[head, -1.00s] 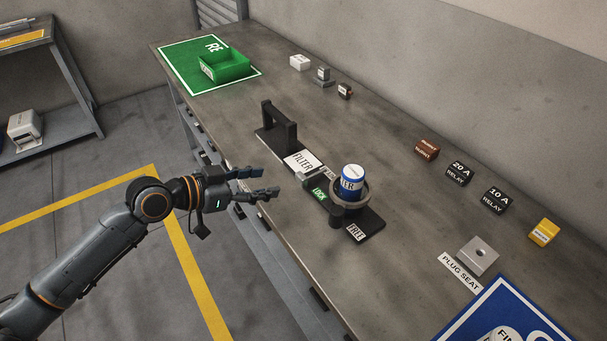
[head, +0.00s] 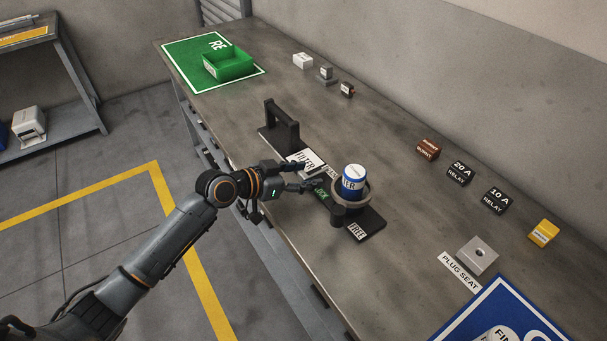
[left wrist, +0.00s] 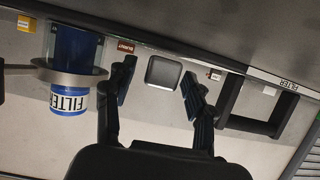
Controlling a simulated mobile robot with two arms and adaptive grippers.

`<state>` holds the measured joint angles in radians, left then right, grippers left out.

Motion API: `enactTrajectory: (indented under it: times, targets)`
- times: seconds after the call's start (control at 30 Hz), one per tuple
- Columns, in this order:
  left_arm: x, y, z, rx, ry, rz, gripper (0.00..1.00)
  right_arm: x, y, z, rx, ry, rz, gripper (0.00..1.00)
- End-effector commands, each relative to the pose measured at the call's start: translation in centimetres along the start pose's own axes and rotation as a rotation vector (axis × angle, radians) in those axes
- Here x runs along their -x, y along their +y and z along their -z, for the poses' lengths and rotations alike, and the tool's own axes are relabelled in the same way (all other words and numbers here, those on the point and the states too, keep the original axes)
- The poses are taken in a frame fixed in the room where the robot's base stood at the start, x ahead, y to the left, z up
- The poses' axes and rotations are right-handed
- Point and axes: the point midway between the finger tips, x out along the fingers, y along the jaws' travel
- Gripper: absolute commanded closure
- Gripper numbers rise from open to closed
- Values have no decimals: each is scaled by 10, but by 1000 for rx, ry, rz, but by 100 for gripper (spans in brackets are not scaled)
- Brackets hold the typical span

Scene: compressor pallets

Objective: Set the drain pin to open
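No part labelled as a drain pin can be made out. A black stand (head: 373,222) holds a blue and white filter can (head: 353,182) upright in a grey ring, with a green LOCK label (head: 322,194) on its left and a FREE label (head: 357,232) in front. My left gripper (head: 308,176) is at the LOCK side, partly hiding that area. In the left wrist view its fingers (left wrist: 160,90) are open, with a grey rounded block (left wrist: 164,72) showing between them and gaps on both sides. The can (left wrist: 72,75) is left of the fingers there. My right gripper is not in view.
A black bracket (head: 283,128) stands behind the left gripper beside a FILTER label (head: 307,160). A green bin (head: 228,65) is at the far end. Relay blocks (head: 460,173), a yellow block (head: 544,233) and a plug seat (head: 478,254) line the right side.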

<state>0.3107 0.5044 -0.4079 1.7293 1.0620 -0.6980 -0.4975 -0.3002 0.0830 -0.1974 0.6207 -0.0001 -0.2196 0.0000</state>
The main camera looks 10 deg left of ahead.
Motion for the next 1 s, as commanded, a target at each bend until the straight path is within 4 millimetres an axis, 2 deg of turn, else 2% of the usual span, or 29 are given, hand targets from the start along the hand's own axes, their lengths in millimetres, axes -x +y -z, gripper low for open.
enactTrajectory:
  times: [0.03,0.2,0.27,0.47,0.8,1.0]
  targets:
    - [0,0,0,0,0,0,55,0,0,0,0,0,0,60]
    - [0,0,0,0,0,0,90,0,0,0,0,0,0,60]
    - [0,0,0,0,0,0,100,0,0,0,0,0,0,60]
    - [2,0,-1,0,-1,1,100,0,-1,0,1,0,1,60]
    - [48,-1,-23,-2,-3,2,100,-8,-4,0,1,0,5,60]
    - [56,0,-23,-1,0,0,100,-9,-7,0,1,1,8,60]
